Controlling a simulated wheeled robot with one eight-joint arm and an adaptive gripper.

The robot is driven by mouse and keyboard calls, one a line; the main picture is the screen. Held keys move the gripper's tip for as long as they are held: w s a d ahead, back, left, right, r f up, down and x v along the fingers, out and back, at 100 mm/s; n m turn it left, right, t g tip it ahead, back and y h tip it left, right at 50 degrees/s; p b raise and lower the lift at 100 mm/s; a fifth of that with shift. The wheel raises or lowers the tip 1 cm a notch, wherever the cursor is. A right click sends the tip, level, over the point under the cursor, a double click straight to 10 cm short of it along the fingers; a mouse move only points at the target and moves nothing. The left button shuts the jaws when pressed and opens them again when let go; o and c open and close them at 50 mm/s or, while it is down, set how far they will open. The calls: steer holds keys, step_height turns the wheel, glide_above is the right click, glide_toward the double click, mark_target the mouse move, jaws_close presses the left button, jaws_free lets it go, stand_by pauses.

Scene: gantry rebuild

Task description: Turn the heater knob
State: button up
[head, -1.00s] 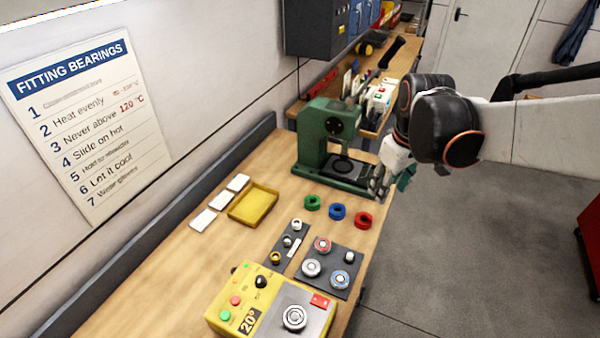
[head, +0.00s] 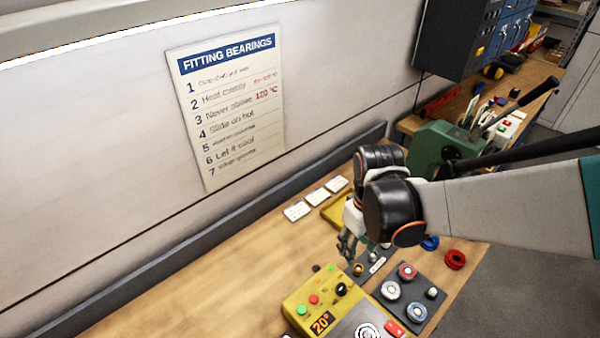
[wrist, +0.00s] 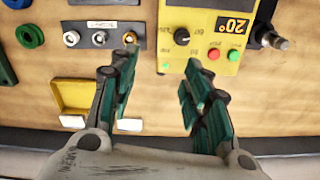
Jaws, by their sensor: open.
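The yellow heater (head: 345,304) stands at the bottom of the head view on the bench. Its black knob (head: 341,289) sits on the control face near a dial scale; it also shows in the wrist view (wrist: 182,37). The display (wrist: 234,25) reads 20°. A green button (wrist: 233,56) and a red button (wrist: 214,54) sit beside the knob. My gripper (head: 346,248) is above the bench, behind the heater in the head view. In the wrist view its two green-padded fingers (wrist: 155,75) are spread wide and empty, with the knob beyond the gap between them, apart from both.
A dark plate with several bearings (head: 408,293) lies right of the heater. A yellow tray (head: 337,212) and white cards (head: 318,197) lie along the wall. A green press (head: 440,142) stands farther back. Bare bench is left of the heater.

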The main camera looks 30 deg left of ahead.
glide_above(342, 286)
steer(key=shift+n, duration=0.3)
step_height(342, 286, down, 13)
steer(key=b, duration=0.9)
jaws_close()
